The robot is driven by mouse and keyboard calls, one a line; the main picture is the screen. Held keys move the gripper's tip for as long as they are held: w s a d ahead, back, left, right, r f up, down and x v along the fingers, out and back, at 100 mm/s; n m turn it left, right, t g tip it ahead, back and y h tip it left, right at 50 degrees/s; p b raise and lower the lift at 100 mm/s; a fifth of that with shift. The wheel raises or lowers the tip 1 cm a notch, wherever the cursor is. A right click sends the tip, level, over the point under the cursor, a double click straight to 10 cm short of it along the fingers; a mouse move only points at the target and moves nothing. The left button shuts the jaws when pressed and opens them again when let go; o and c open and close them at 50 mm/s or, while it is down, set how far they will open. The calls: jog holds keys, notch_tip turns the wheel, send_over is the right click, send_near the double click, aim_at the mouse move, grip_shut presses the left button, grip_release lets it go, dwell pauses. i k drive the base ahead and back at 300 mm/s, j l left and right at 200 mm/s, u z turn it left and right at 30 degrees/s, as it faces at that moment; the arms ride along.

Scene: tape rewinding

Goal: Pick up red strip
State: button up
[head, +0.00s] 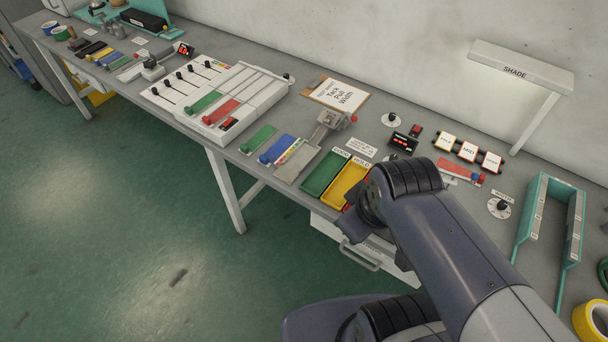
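One red strip (222,112) lies on the white slotted board (258,100), beside a green strip (204,103). Another red strip (454,169) lies at the right, in front of the small label blocks, with a blue piece at its right end. Which of the two the task means I cannot tell. My arm covers the front right of the bench, near the green and yellow trays. My gripper's fingers do not show; they are hidden by the arm or out of frame.
A green tray (323,172) and a yellow tray (343,187) sit at the bench's front edge. Green and blue strips (277,149) lie left of them. A clipboard (337,95) is behind. A teal frame (546,198) and yellow tape roll (590,320) stand right.

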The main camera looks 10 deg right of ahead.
aim_at(446, 165)
jog(key=z, duration=1.3)
